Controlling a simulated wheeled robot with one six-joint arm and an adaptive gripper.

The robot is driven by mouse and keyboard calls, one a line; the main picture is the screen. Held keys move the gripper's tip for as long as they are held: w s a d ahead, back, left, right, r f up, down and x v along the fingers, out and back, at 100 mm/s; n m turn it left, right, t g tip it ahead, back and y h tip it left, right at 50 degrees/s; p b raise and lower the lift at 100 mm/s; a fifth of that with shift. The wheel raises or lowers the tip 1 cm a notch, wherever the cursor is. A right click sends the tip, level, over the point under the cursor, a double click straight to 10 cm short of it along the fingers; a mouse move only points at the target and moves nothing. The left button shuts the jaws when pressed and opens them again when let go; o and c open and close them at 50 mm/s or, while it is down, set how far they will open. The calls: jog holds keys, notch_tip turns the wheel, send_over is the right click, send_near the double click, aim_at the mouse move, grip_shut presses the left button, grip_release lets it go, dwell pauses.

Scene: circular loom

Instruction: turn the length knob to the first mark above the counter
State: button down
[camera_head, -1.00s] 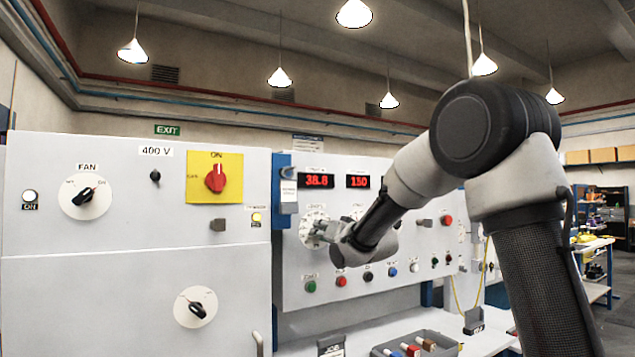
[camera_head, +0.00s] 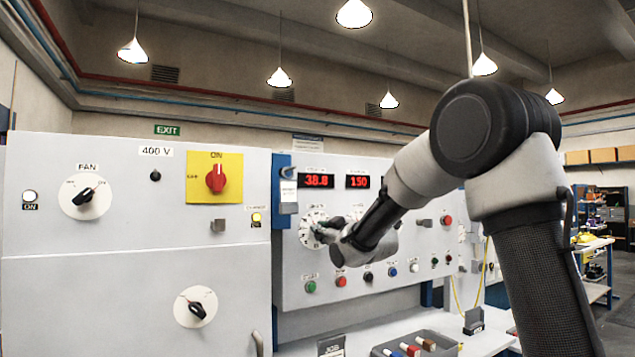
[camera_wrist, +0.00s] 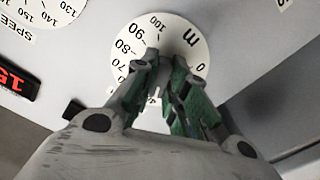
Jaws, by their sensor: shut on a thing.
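The length dial (camera_head: 306,222) is a white disc on the grey panel, below a red counter (camera_head: 316,181) reading 38.8. In the wrist view, the dial (camera_wrist: 137,32) shows an "m" and numbers, with 70, 80, 90, 100 and 0 readable. My gripper (camera_head: 322,231) is at the dial; in the wrist view its green-padded fingers (camera_wrist: 166,66) are shut on the knob at the dial's centre. The fingers hide most of the knob, its pointer and the dial's lower marks, so I cannot read its setting.
A second red display (camera_head: 358,182) reads 150. Coloured buttons, including a green one (camera_head: 310,287), line the panel below. A grey bin (camera_head: 450,347) with several items stands on the white shelf. A large cabinet with a red switch (camera_head: 215,179) stands to the left.

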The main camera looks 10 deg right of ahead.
jog(key=c, duration=1.4)
grip_release()
jog(key=shift+c, duration=0.2)
jog(key=v, duration=0.7)
